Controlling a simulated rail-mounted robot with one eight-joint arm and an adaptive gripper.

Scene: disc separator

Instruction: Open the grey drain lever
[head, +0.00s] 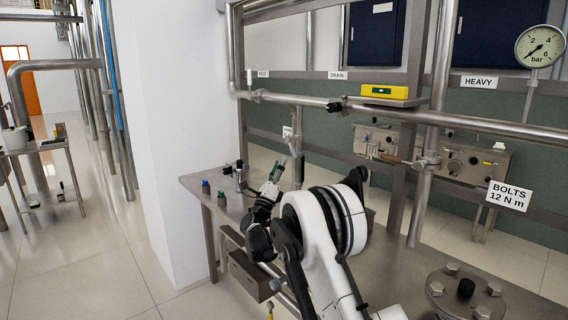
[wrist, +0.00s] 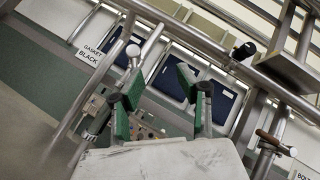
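A short vertical pipe (head: 299,125) hangs from the rail, left of and below the DRAIN sign (head: 337,75). A slim grey lever (head: 292,146) sits on it and looks like the drain lever. In the wrist view a grey lever with a round pale end (wrist: 133,51) stands beyond the left finger. My gripper (head: 273,178) is below and left of the lever, above the bench. In the wrist view my gripper (wrist: 160,92) is open, its green-padded fingers well apart with nothing between them. The fingers seem apart from the lever; the left one hides its lower part.
A horizontal pipe rail (head: 390,115) crosses above, with a black knob (head: 334,106) and a yellow level (head: 385,91). A brown-handled valve (head: 390,158) is to the right. Small bottles (head: 206,187) stand at the bench's left end. A bolted flange (head: 466,290) is at front right.

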